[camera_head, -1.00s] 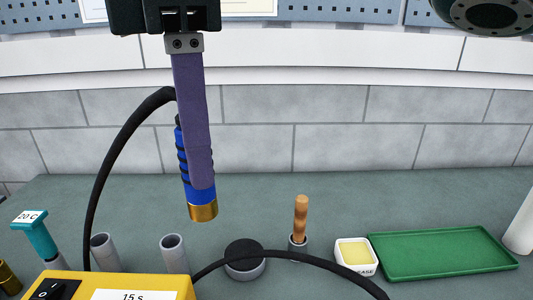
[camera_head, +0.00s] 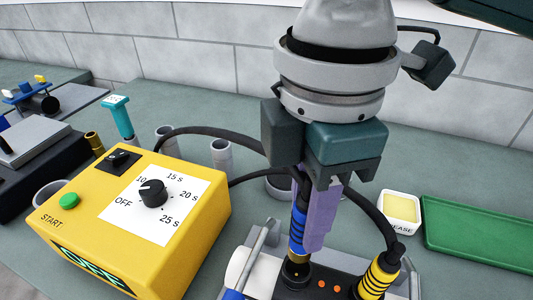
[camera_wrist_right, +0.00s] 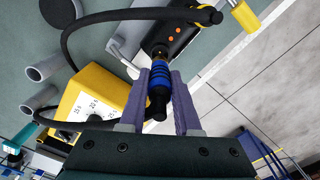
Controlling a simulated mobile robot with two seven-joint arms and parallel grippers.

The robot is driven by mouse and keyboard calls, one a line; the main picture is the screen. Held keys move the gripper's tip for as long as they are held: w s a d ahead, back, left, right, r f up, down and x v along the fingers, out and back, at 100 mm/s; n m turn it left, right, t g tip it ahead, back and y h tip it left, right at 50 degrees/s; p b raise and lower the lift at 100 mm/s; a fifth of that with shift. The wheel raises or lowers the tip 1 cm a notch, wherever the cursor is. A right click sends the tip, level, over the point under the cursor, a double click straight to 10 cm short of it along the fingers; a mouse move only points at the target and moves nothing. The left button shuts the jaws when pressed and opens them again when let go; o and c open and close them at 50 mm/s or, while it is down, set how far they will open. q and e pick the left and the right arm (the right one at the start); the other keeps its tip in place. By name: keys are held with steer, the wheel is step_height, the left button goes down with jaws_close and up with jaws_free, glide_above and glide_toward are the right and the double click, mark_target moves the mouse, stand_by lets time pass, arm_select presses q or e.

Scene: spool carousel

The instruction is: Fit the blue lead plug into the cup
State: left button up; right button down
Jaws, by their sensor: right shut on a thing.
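The blue lead plug (camera_head: 297,222) has a ribbed blue body and a gold tip. My right gripper (camera_head: 310,238) points down with its purple fingers shut on the plug. In the right wrist view the plug (camera_wrist_right: 159,90) sits between the two fingers. The gold tip is at the mouth of a dark round cup (camera_head: 295,274) on a black unit with orange dots (camera_head: 326,284). The plug looks nearly upright over the cup; I cannot tell how deep the tip is. My left gripper is not in view.
A yellow plug (camera_head: 378,278) with a black cable stands on the same unit, right of the cup. A yellow timer box (camera_head: 190,240) is close on the left. A grease tub (camera_head: 401,212) and a green tray (camera_head: 480,235) lie right. Black cables arch behind the gripper.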

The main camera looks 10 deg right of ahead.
steer(key=shift+f, duration=2.8)
steer(key=shift+f, duration=0.15)
steer(key=c, duration=0.6)
jaws_free()
steer(key=shift+r, duration=0.2)
step_height(320, 180, up, 12)
